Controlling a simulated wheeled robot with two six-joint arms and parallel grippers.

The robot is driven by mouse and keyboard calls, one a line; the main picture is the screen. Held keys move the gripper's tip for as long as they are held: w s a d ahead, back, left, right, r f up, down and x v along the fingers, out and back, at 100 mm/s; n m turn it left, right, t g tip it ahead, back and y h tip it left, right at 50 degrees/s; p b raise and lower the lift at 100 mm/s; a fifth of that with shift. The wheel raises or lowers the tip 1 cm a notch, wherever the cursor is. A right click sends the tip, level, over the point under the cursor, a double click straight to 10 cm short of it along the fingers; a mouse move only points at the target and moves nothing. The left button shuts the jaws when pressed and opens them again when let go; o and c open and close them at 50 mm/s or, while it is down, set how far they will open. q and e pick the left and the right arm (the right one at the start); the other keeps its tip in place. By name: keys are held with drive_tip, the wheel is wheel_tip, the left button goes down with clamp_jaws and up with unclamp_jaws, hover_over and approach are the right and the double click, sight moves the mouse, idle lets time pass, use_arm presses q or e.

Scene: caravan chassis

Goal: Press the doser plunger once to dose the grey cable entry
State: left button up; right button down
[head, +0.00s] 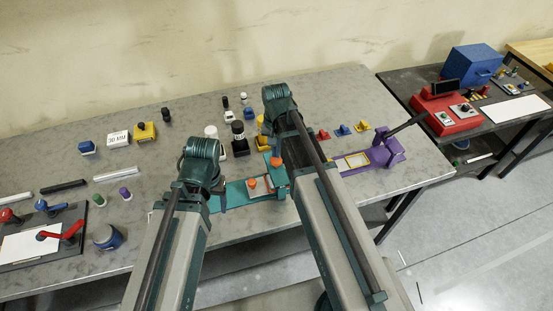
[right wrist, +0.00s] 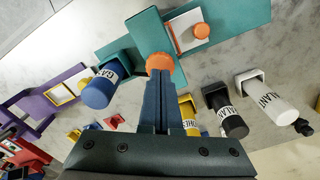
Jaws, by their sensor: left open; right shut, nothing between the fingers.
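The teal doser stand (head: 235,194) is on the grey table, and it also shows in the right wrist view (right wrist: 122,50). Its orange plunger cap (right wrist: 159,62) is right at the tips of my right gripper (right wrist: 161,78); I cannot tell whether they touch. The cap also shows in the head view (head: 277,162). My right gripper is shut and empty. A pale grey plate (right wrist: 184,34) with an orange knob (right wrist: 202,30) lies on the stand; I cannot tell whether it is the grey cable entry. My left gripper (head: 219,200) is open beside the stand's left part, its fingers mostly hidden.
A blue labelled bottle (right wrist: 98,94), a black bottle (right wrist: 232,122) and a white bottle (right wrist: 270,98) are near the stand. A purple stand (head: 385,153) is to the right. A black tray with red and blue handled tools (head: 62,232) is at left. A second table holds a red device (head: 441,115).

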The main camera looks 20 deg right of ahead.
sight(276, 160)
drive_tip(key=shift+f+b, duration=0.45)
drive_tip(key=shift+f+b, duration=1.2)
drive_tip(key=shift+r, duration=0.2)
wheel_tip(276, 160, up, 9)
drive_tip(key=p, duration=0.9)
drive_tip(key=shift+f, duration=0.2)
idle(0.4)
